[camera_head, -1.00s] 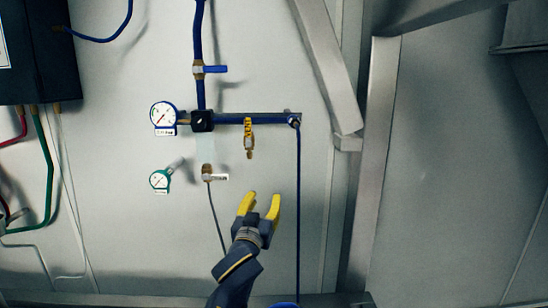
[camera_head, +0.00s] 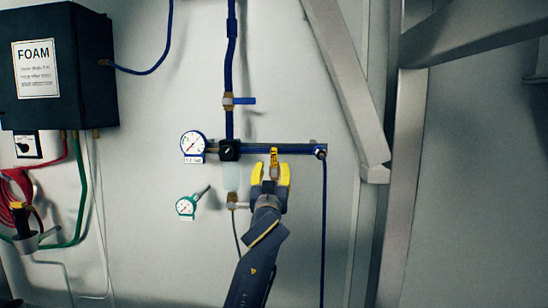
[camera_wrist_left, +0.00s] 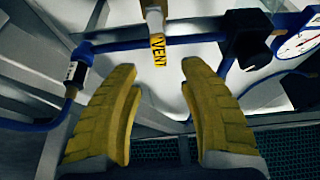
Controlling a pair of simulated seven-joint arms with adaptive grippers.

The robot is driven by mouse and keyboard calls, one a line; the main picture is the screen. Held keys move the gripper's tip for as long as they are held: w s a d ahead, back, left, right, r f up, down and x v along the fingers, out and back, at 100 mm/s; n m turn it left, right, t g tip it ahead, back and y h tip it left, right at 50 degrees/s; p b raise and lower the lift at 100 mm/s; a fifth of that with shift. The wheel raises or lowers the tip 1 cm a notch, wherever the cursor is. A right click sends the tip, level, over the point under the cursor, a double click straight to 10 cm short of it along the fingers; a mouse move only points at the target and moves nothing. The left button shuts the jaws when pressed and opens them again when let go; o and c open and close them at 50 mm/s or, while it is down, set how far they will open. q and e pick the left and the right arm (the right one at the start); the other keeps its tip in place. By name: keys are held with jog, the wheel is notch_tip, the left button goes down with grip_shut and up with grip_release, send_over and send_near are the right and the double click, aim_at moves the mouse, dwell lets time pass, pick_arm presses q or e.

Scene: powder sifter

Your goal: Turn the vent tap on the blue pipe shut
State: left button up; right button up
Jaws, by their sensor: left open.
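The vent tap (camera_head: 274,172) is a small brass fitting with a yellow tag (camera_head: 274,155), hanging under the horizontal blue pipe (camera_head: 300,148). In the left wrist view the tag (camera_wrist_left: 158,50) reads VENT, and a pale metal part of the tap (camera_wrist_left: 154,16) shows above it. My left gripper (camera_head: 270,170) is open, its yellow fingers on either side of the tap in the head view. In the wrist view the tag lies between and just beyond the fingertips (camera_wrist_left: 160,68), with clear gaps. The tap's lower part is partly hidden by the gripper. My right gripper is not in view.
A white gauge (camera_head: 193,143) and a green-rimmed gauge (camera_head: 186,206) are left of the tap. A blue lever (camera_head: 243,101) sits on the vertical pipe. A black FOAM box (camera_head: 60,65) is far left. A metal beam (camera_head: 345,85) slants down at right.

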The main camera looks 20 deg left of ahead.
aim_at(273, 157)
pick_arm(q)
jog(key=shift+x, duration=4)
jog(key=shift+c, duration=0.2)
grip_shut()
